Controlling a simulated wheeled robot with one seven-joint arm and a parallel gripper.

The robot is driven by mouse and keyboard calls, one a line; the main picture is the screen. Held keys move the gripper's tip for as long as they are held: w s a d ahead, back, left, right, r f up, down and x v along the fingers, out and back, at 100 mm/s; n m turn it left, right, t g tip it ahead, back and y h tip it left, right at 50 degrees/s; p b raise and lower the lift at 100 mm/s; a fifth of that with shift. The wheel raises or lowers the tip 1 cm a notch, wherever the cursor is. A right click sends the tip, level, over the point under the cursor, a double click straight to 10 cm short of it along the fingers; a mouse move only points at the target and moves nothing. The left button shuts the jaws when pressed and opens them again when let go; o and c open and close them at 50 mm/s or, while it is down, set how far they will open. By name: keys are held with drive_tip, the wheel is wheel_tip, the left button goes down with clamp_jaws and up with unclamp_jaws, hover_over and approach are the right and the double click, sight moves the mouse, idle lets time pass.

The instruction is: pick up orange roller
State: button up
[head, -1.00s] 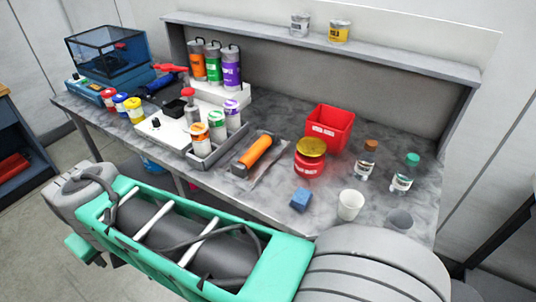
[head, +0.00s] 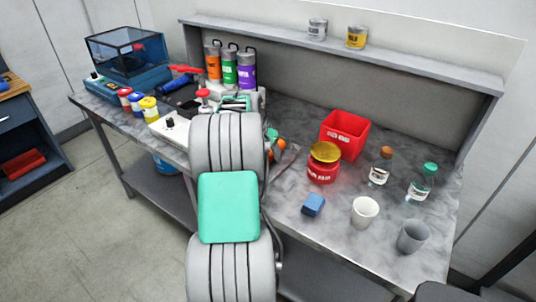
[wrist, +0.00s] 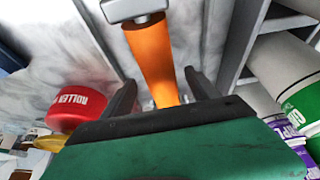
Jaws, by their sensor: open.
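The orange roller (wrist: 152,62) lies on the grey table in the wrist view, running between and beyond the two dark fingers of my gripper (wrist: 158,92). The fingers are apart, one on each side of it, and I cannot tell whether either touches it. A grey metal end of the roller shows at the top. In the head view my arm hides most of the roller; only a small orange part (head: 279,145) shows to the right of my arm. My gripper is mostly hidden there behind the arm.
A red jar with a gold lid (head: 323,165), a red bin (head: 345,133), a blue block (head: 313,204), two bottles and two cups stand to the right. Orange, green and purple canisters (head: 229,66) stand behind. White and green-labelled containers (wrist: 285,75) are close on the wrist view's right.

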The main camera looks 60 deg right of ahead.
drive_tip(key=shift+d+f, duration=0.2)
drive_tip(key=shift+f, duration=0.35)
drive_tip(key=shift+c, duration=0.4)
clamp_jaws()
drive_tip(key=shift+r, duration=0.2)
